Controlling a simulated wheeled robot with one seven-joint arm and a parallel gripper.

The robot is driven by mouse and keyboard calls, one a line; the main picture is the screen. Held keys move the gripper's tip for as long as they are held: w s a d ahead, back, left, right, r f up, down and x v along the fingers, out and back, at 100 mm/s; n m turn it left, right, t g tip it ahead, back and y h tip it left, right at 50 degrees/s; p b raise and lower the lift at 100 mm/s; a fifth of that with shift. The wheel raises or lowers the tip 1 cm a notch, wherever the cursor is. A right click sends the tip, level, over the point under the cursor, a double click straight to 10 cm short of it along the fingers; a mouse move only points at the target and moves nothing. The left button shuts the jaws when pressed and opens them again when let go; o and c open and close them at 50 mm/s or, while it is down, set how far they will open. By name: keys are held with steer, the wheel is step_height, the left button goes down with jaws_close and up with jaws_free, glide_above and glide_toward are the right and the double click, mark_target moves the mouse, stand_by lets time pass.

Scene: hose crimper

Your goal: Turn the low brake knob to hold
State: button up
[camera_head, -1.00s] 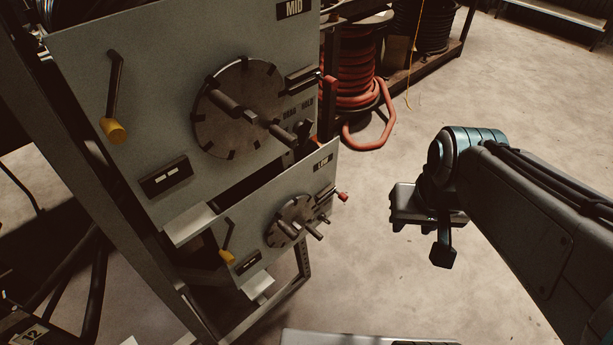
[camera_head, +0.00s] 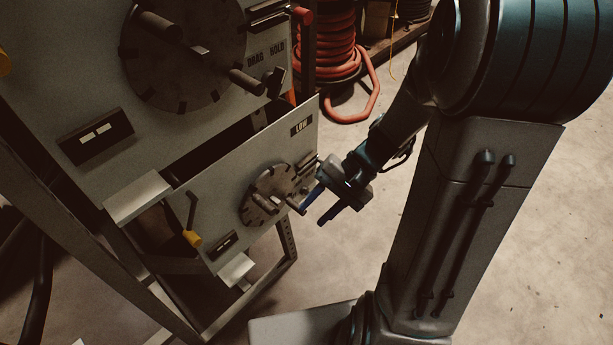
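The grey LOW panel (camera_head: 225,180) is the lower one, with its LOW label (camera_head: 301,126) at the top right. A dark notched disc (camera_head: 268,194) with protruding handles is on it. My gripper (camera_head: 312,215) is at the panel's right edge, its two blue fingers apart and pointing down-left at the area right of the disc. Nothing shows clearly between the fingers. The low brake knob is not distinct; small dark parts by the fingertips are partly hidden, so I cannot tell its setting or whether a finger touches it.
The upper panel (camera_head: 60,105) has a larger disc (camera_head: 184,52), DRAG and HOLD labels and a dark knob (camera_head: 275,82). A yellow-handled crank (camera_head: 192,236) sticks out lower left. A red hose reel (camera_head: 335,45) stands behind. Floor at right is open.

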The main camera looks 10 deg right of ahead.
step_height(320, 180, down, 7)
steer(key=w+m+t+y+b, duration=0.1)
steer(key=w+m+y+b, duration=0.2)
steer(key=m+t+b, duration=1.2)
steer(key=m+t, duration=0.2)
steer(key=t, duration=0.1)
glide_toward(307, 193)
steer(key=s+d+f, duration=0.3)
steer(key=d, duration=0.1)
steer(key=b+x, duration=0.2)
steer(key=x, duration=1.1)
steer(key=shift+w+h, duration=0.4)
steer(key=shift+w, duration=0.1)
steer(key=shift+r, duration=0.1)
steer(key=c, duration=0.6)
